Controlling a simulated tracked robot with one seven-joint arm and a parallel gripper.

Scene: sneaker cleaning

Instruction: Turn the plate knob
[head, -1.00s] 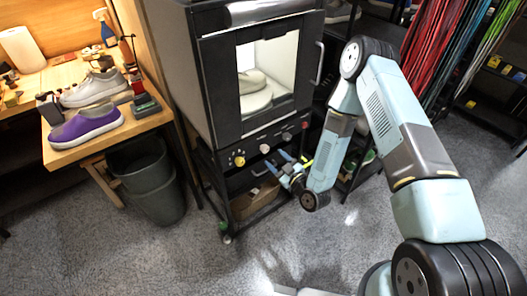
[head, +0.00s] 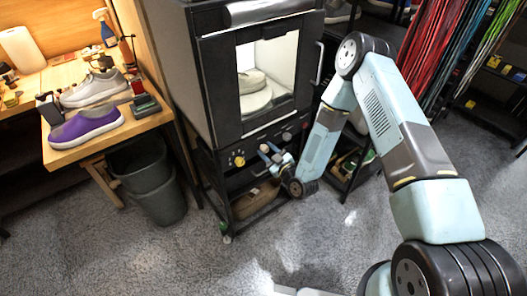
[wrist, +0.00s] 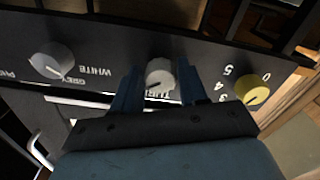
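The plate knob appears to be the pale middle knob (wrist: 160,76) on the dark control panel; its label is partly covered and reads "TU". My gripper (wrist: 160,88) is open, with one blue finger on each side of this knob. The fingers look very close to it; I cannot tell whether they touch. In the head view my gripper (head: 270,153) is at the panel under the cabinet window and partly hides the middle knob. Inside the cabinet (head: 222,75), a pale shoe sits on a round white plate (head: 256,101).
A yellow numbered knob (wrist: 252,91) is right of my gripper in the wrist view. A grey knob (wrist: 52,62) marked "GREY" and "WHITE" is left. A workbench (head: 125,131) with shoes and a bin (head: 150,180) stand left of the cabinet.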

